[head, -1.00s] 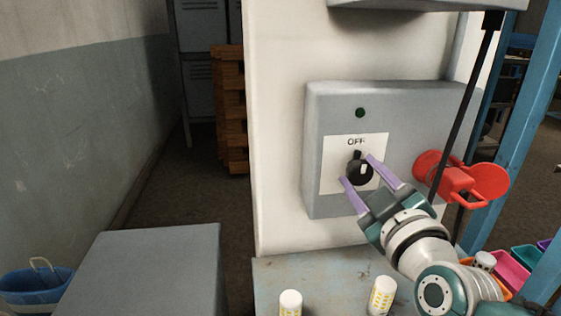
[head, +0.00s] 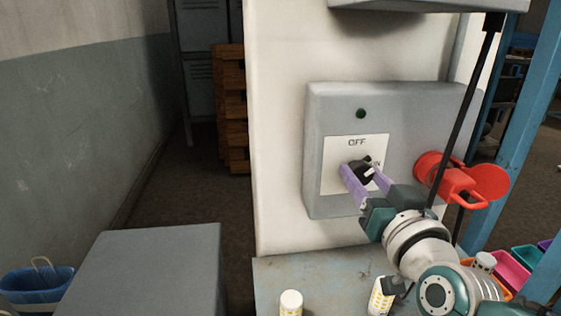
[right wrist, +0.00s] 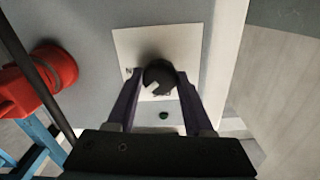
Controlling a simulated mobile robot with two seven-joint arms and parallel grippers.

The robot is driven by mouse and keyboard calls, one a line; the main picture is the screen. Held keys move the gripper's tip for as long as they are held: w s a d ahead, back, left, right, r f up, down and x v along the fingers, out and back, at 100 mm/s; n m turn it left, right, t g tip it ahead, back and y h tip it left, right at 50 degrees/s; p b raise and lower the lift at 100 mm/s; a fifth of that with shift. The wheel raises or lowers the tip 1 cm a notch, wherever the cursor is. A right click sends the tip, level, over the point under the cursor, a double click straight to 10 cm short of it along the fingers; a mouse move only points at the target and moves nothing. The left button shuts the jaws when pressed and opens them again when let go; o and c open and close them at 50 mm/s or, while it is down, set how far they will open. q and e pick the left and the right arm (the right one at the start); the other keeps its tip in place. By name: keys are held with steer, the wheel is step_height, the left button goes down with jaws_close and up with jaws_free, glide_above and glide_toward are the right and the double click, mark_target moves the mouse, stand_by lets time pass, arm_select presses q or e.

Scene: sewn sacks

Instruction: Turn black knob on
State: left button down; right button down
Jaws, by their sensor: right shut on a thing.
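The black knob (head: 366,170) sits on a white label plate (head: 335,150) on the front of a grey wall box (head: 425,115). The word OFF shows above the knob, and part of an N shows at its right. The knob's grip points up and to the right. A dark green lamp (head: 361,114) is above the plate. My right gripper (head: 361,175) has its purple fingers shut on the knob, one on each side. In the right wrist view the fingers flank the knob (right wrist: 158,74). My left gripper is not in view.
A red handled device (head: 462,183) is at the right of the box, close to my right arm. A black cable (head: 466,95) hangs in front of the box. White bottles (head: 290,304) stand on the worn ledge (head: 330,270) below. A blue post (head: 525,130) rises at right.

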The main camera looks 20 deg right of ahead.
steer(key=m, duration=0.4)
steer(key=shift+m+b, duration=0.35)
steer(key=shift+m, duration=1.15)
steer(key=shift+c, duration=1.4)
jaws_free()
steer(key=shift+s, duration=0.1)
steer(key=v, duration=0.9)
steer(key=shift+s, duration=0.35)
steer(key=shift+a, duration=0.1)
